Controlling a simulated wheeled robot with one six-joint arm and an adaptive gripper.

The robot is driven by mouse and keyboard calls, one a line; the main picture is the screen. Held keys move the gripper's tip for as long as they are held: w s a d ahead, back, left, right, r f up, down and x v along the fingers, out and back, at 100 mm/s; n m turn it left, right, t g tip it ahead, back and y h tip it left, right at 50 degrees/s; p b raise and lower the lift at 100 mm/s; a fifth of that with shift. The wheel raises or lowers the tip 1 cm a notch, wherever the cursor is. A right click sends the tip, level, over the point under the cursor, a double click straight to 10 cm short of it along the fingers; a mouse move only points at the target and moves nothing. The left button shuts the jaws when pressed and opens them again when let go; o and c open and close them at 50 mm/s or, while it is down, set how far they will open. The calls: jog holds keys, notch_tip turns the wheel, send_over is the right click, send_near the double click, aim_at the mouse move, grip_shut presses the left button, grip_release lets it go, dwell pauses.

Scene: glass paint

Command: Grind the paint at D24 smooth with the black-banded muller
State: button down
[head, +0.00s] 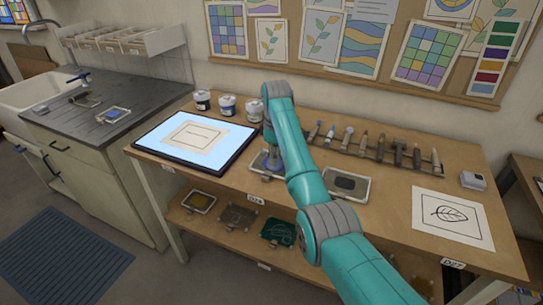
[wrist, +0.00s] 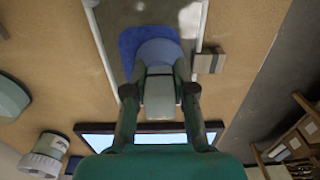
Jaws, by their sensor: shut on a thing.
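My gripper (wrist: 160,92) is shut on the muller (wrist: 159,50), which stands on the glass slab (wrist: 138,14). The muller has a pale grey grip with a darker band below it and a wide round foot that looks blue. Blue paint (wrist: 127,42) shows around the foot, mostly at its left side. In the head view my gripper (head: 270,132) is over the slab (head: 258,164) behind the label D24 (head: 255,198), and my arm partly covers it. The band's exact colour is hard to tell.
A lit light panel (head: 148,139) lies left of the slab, with paint jars (head: 227,105) behind it. Another slab with dark paint (head: 349,185) lies to the right. A tool rack (head: 376,150) stands behind it. A leaf drawing (head: 452,218) lies farther right.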

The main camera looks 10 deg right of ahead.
jog(key=shift+s+d+f, duration=0.1)
jog(key=shift+s+d, duration=0.1)
jog(key=shift+d, duration=0.1)
jog(key=shift+w+d, duration=0.15)
jog(key=shift+d, duration=0.6)
jog(key=shift+w, duration=0.8)
jog(key=shift+w+a, duration=0.6)
jog(key=shift+a, duration=0.35)
jog(key=shift+a, duration=0.15)
jog(key=shift+s+a, duration=0.15)
jog(key=shift+a, duration=0.45)
jog(key=shift+s, duration=0.9)
